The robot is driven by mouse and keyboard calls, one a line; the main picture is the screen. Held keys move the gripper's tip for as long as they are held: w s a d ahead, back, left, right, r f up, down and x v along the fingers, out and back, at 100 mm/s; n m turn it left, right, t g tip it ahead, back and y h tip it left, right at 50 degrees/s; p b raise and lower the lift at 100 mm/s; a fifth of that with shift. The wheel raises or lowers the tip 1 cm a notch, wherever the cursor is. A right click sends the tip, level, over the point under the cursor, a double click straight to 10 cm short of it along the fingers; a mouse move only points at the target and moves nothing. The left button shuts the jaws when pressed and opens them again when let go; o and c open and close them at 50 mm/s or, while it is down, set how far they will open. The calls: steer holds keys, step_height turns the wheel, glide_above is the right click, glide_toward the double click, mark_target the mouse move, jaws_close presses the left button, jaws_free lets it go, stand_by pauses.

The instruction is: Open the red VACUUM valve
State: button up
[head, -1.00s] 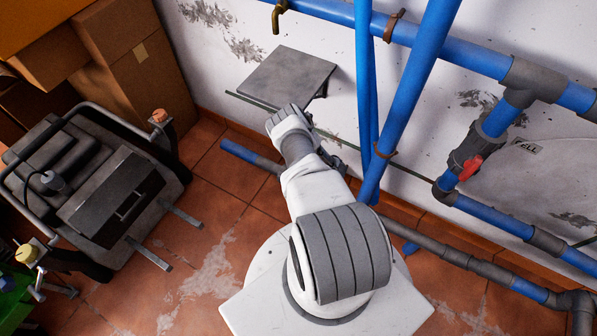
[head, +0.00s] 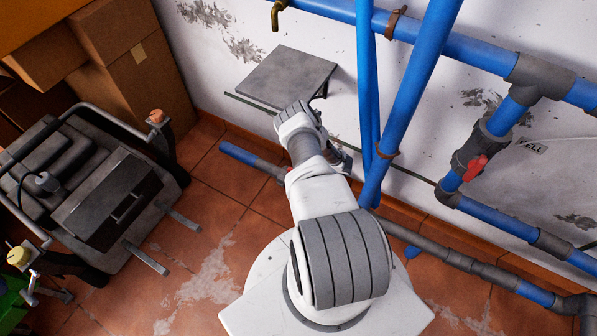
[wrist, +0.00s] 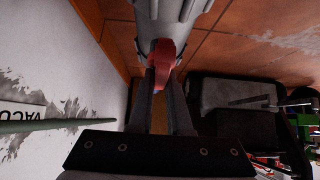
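The red handle (wrist: 163,56) shows in the wrist view, on a grey valve body and pipe (wrist: 176,12) at the top. A wall label (wrist: 22,112), upside down and partly cut off, reads "VACU". My gripper (wrist: 163,76) has its two dark fingers close together, one on each side of the handle, with the handle's end filling the gap between the tips.
Another red valve handle (head: 476,168) sits on the blue piping at the right, near a label ending in "ELL". Two blue pipes (head: 402,100) cross beside my arm. A grey wall shelf (head: 287,76) is behind it. A wheeled machine (head: 105,195) stands left.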

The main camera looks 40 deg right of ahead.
steer(key=o, duration=0.5)
steer(key=shift+w, duration=0.1)
steer(key=shift+c, duration=0.2)
steer(key=shift+r, duration=0.1)
